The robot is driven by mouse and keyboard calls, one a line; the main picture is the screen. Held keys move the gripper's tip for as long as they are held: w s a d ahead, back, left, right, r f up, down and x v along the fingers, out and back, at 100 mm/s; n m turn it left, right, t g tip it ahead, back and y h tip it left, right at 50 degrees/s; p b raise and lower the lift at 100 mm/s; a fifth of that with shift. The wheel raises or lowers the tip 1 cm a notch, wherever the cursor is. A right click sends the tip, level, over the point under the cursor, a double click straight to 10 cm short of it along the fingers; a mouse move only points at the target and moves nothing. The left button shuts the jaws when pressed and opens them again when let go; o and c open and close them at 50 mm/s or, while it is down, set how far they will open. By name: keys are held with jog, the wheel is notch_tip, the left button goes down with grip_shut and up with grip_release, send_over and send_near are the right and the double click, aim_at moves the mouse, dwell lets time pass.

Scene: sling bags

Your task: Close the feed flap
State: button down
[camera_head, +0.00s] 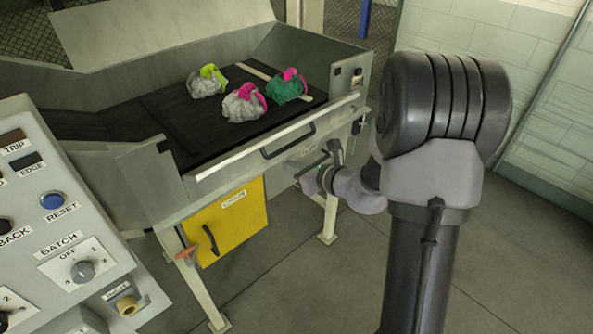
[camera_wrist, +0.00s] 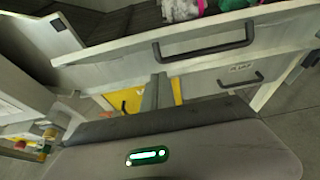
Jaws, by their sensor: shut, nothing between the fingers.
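The feed flap (camera_head: 236,157) is the long pale panel across the front of the black-lined feed bin, with a dark bar handle (camera_head: 288,141). It looks tilted outward from the side walls; how far is hard to tell. In the wrist view the flap (camera_wrist: 105,51) crosses the top, with its handle (camera_wrist: 205,46) right of centre. My gripper (camera_head: 334,147) is in front of the flap, low and near its right end. In the wrist view my gripper (camera_wrist: 157,82) shows its fingers together and empty, below the flap edge. I cannot tell whether they touch it.
Several bundled bags, including a green one (camera_head: 286,87), lie on the black bin floor (camera_head: 185,116). A yellow door (camera_head: 236,222) is below the bin. A grey control panel (camera_head: 60,215) stands at left. Bare floor (camera_head: 290,285) lies in front.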

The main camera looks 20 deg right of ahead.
jog(key=w+a+r, duration=0.1)
jog(key=w+a, duration=0.1)
jog(key=w, duration=0.4)
jog(key=shift+w+r, duration=0.25)
